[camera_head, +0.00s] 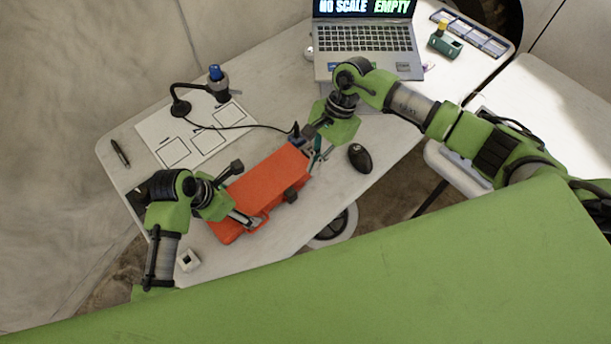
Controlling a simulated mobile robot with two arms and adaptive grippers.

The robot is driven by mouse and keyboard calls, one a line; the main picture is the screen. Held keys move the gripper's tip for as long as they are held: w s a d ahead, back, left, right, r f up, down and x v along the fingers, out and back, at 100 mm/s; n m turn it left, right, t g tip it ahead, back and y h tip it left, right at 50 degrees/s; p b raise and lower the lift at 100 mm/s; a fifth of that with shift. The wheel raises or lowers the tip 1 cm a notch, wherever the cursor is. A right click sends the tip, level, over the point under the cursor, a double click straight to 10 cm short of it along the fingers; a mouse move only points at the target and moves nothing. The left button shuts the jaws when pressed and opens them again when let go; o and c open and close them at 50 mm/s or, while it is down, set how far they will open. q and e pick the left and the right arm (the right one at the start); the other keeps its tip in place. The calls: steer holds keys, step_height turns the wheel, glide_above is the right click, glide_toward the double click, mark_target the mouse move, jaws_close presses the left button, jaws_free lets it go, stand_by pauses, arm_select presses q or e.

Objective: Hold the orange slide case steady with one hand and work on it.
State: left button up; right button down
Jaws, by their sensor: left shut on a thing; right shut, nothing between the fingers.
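My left gripper (250,221) is shut on the case at that near left end, by the handle; the exact grip is partly hidden. My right gripper (314,158) is shut and empty at the far right end of the case, very close to its corner. I cannot tell whether it touches the case.
A white sheet with printed boxes (186,137) and a lamp-like device with a blue top (217,84) lie behind the case. A black mouse (360,158) is to its right, near the table edge. A laptop (366,45) stands at the back. A pen (120,153) lies left.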

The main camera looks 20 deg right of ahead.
steer(key=v, duration=0.7)
steer(key=shift+r, duration=0.1)
arm_select(q)
steer(key=o, duration=1.7)
steer(key=shift+o, duration=0.2)
steer(key=shift+a+r, duration=0.1)
steer(key=shift+r, duration=0.05)
